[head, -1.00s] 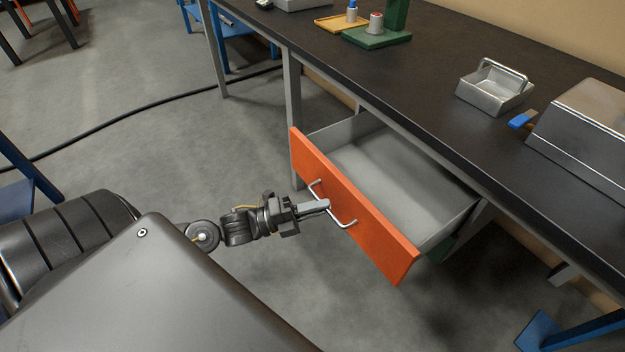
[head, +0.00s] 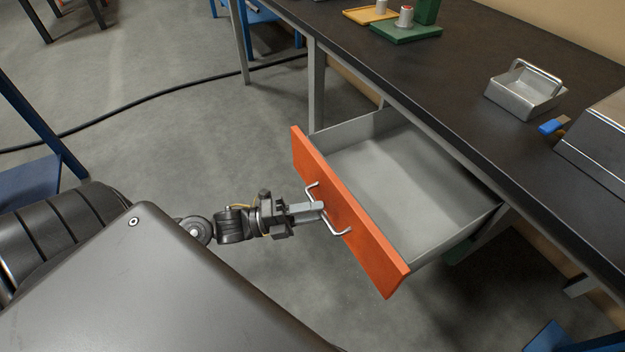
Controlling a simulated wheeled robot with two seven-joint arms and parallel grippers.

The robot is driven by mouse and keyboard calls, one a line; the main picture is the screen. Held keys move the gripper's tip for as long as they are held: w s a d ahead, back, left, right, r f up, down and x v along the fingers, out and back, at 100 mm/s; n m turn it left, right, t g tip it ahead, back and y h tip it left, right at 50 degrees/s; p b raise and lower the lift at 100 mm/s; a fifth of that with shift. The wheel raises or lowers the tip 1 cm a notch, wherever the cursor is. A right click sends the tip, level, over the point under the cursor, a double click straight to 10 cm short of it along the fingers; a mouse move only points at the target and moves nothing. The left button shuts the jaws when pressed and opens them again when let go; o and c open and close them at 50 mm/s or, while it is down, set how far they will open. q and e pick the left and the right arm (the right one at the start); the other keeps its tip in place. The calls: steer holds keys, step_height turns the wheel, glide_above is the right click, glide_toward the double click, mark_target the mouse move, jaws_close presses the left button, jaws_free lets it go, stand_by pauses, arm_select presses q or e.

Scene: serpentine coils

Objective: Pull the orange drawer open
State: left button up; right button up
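The orange drawer (head: 345,217) stands well out from under the dark workbench, and its grey, empty inside shows. A silver bow handle (head: 335,228) sits on its orange front. My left gripper (head: 312,210) is at the handle, with its fingers around the middle of the bar, and it looks shut on it. The fingertips are partly hidden against the handle. My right gripper is not in view.
The dark workbench (head: 450,100) carries a metal caddy (head: 525,92), a blue-handled brush (head: 553,126), a grey metal box (head: 600,145) and a green stand (head: 405,32). A black cable (head: 150,96) crosses the open grey floor at left.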

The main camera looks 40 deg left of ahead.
arm_select(q)
steer(key=v, duration=1.1)
steer(key=shift+w, duration=0.1)
stand_by(0.5)
